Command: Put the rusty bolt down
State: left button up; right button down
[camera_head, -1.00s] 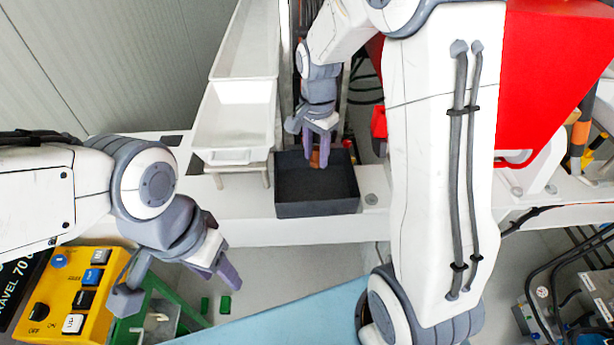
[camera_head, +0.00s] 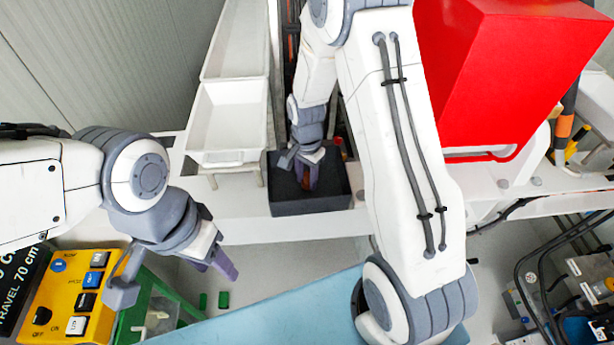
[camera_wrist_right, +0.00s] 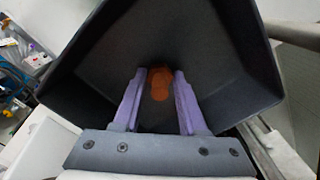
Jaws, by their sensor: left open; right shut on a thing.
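The rusty bolt (camera_wrist_right: 159,82) is orange-brown and sits between the purple fingers of my right gripper (camera_wrist_right: 158,95) in the right wrist view. In the head view the right gripper (camera_head: 307,178) points down inside a dark open box (camera_head: 312,208), with a bit of the rusty bolt (camera_head: 305,174) showing between its fingers. The right gripper is shut on the bolt. The box walls (camera_wrist_right: 75,85) surround it in the wrist view. Whether the bolt touches the box floor I cannot tell. My left gripper (camera_head: 222,262) is open and empty, left of the box and lower in the picture.
White trays (camera_head: 228,122) stand to the left behind the box. A large red housing (camera_head: 510,70) is at the right. A yellow control box (camera_head: 75,300) is at the lower left, near a green frame (camera_head: 150,300). The white beam (camera_head: 245,222) in front of the box is bare.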

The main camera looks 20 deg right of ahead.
aim_at(305, 185)
jog(key=shift+f, duration=0.15)
jog(key=shift+c, duration=2.3)
grip_release()
jog(key=shift+r, duration=0.65)
notch_tip(305, 185, up, 11)
jog(key=b, duration=0.3)
jog(key=s+a+r+n, duration=0.3)
jog(key=s+a+n, duration=0.6)
jog(key=s+a, duration=0.15)
jog(key=s+a+n+y, duration=0.1)
jog(key=s+a+n, duration=0.2)
jog(key=s+n, duration=0.7)
jog(key=s, duration=0.3)
jog(key=shift+s+a+f, duration=0.15)
jog(key=shift+s+a, duration=0.05)
jog(key=shift+a, duration=0.05)
